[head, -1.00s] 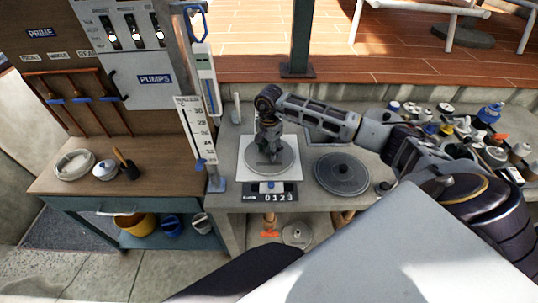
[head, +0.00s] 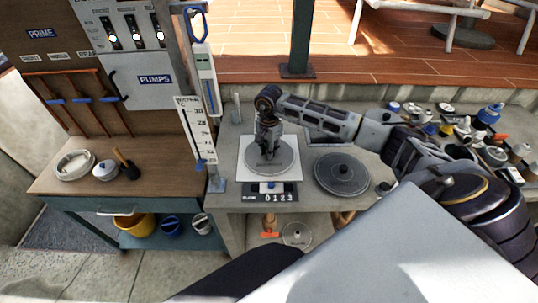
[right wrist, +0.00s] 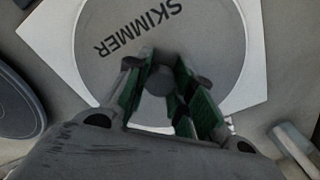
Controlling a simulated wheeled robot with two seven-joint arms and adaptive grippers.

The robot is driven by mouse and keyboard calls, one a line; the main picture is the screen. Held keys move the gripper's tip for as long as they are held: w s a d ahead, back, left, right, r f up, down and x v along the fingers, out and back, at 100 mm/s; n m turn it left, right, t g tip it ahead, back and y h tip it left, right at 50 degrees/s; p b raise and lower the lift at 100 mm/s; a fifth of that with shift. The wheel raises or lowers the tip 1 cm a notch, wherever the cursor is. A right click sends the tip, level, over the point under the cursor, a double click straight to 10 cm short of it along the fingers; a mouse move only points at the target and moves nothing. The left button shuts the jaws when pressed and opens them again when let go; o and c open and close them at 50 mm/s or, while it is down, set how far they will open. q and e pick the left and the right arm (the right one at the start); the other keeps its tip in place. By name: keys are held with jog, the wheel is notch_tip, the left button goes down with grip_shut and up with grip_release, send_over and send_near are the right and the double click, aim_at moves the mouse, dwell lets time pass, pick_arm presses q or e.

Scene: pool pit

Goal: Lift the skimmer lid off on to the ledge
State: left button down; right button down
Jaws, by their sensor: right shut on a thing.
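The skimmer lid (head: 287,162) is a round grey disc lettered SKIMMER, lying within a white square plate (head: 246,174) on the grey ledge. In the right wrist view the lid (right wrist: 215,35) fills the middle, with the white plate (right wrist: 50,35) around it. My right gripper (head: 268,152) comes down from above on the lid's middle. In the right wrist view my right gripper (right wrist: 160,72) is shut on the lid's small round knob (right wrist: 160,82). I cannot see any clear gap under the lid. My left gripper is not in view.
A dark round lid (head: 342,174) lies on the ledge just right of the plate. A number display (head: 270,197) is at the plate's front. A thermometer board (head: 196,130) stands at the left. Many small bottles and fittings (head: 445,120) crowd the right. Bare ledge (head: 225,150) shows left of the plate.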

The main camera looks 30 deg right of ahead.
jog(key=shift+r+b, duration=0.75)
jog(key=shift+r, duration=4.3)
jog(key=shift+f, duration=0.1)
